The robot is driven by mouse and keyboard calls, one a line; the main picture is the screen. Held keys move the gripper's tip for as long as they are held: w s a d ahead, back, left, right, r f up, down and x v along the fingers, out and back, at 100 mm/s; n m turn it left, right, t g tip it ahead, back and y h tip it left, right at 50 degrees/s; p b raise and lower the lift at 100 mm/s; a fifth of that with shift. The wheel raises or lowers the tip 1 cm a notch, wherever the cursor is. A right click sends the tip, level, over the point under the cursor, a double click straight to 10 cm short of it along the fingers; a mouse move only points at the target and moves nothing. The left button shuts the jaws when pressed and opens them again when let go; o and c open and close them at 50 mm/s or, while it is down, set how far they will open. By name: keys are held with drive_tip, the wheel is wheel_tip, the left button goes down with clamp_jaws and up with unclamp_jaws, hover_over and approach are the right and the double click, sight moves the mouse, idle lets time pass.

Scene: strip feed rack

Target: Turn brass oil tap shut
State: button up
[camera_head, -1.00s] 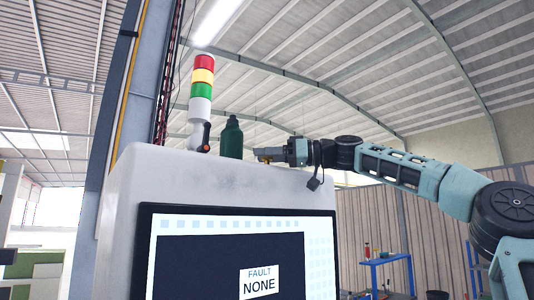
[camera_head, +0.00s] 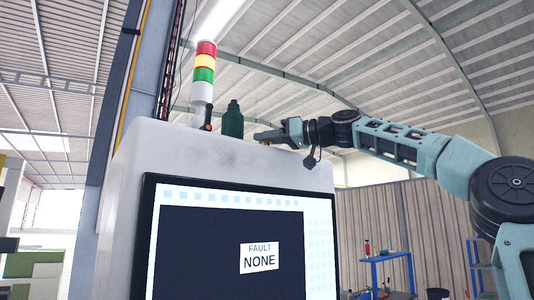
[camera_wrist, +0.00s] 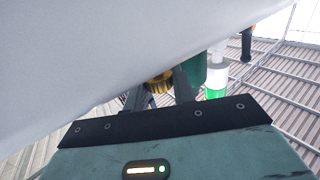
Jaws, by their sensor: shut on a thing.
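The brass oil tap (camera_wrist: 158,83) shows in the wrist view as a yellow ribbed piece between the two dark fingers of my gripper (camera_wrist: 160,92). My gripper is shut on it. In the head view my gripper (camera_head: 268,137) is at the top right of the white cabinet, with a bit of yellow at its tip. The tap's far side and its turned position are hidden. A dark green bottle (camera_head: 233,120) stands upright just left of my gripper; it also shows in the wrist view (camera_wrist: 196,68), close beside the right finger.
The white cabinet (camera_head: 130,180) carries a screen (camera_head: 200,240) reading "FAULT NONE". A red, yellow and green signal tower (camera_head: 204,72) and a black-handled part (camera_head: 208,118) stand on top. A blue rack (camera_head: 385,258) stands behind at right.

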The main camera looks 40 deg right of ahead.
drive_tip(key=m+h+b, duration=0.1)
drive_tip(key=f+t+h+b, duration=0.1)
drive_tip(key=b, duration=0.1)
drive_tip(key=shift+a+m+h, duration=0.15)
drive_tip(key=shift+m+h, duration=0.15)
drive_tip(key=shift+m, duration=0.1)
drive_tip(key=m+h+b, duration=0.1)
drive_tip(key=t+h+b, duration=0.1)
drive_tip(key=shift+r+m+h, duration=0.2)
drive_tip(key=shift+m+h, duration=0.2)
drive_tip(key=m+h, duration=0.1)
drive_tip(key=m+t+h+b, duration=0.1)
drive_tip(key=h, duration=0.1)
drive_tip(key=shift+r, duration=0.3)
drive_tip(key=shift+r+m+h, duration=0.1)
drive_tip(key=shift+m+h, duration=0.6)
drive_tip(key=shift+h, duration=0.3)
drive_tip(key=m+h+p, duration=0.2)
drive_tip(key=h+p, duration=0.1)
drive_tip(key=shift+r+h, duration=0.2)
drive_tip(key=shift+h, duration=0.1)
drive_tip(key=m+g+h+p, duration=0.1)
drive_tip(key=m+h+p, duration=0.1)
drive_tip(key=h+p, duration=0.1)
drive_tip(key=shift+f+m+g+h+p, duration=0.2)
drive_tip(key=shift+m+g+h+p, duration=0.7)
drive_tip(key=shift+m+h, duration=0.5)
drive_tip(key=shift+f+g+h, duration=0.1)
drive_tip(key=shift+g+h, duration=0.2)
drive_tip(key=shift+h, duration=0.1)
